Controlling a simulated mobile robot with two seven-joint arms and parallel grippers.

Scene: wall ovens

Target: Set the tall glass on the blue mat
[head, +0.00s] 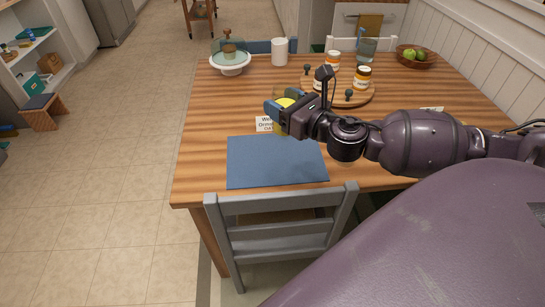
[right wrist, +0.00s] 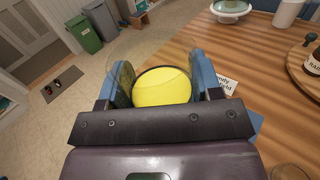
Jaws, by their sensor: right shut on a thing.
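My right gripper (head: 277,106) is shut on a clear glass with yellow contents (head: 286,102). In the right wrist view, the yellow contents (right wrist: 161,87) and clear rim sit between the two blue-padded fingers. The glass is near the back edge of the blue mat (head: 270,165); its base is mostly hidden by the gripper, and I cannot tell whether it touches the table. The mat lies flat and bare at the table's front left. My left gripper is not in view.
A white printed card (head: 264,124) stands just behind the mat. A round wooden tray (head: 362,98) with jars is at the back right. A cake stand (head: 230,64), white cup (head: 279,52) and fruit bowl (head: 416,58) stand farther back. A grey chair (head: 285,242) is at the front edge.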

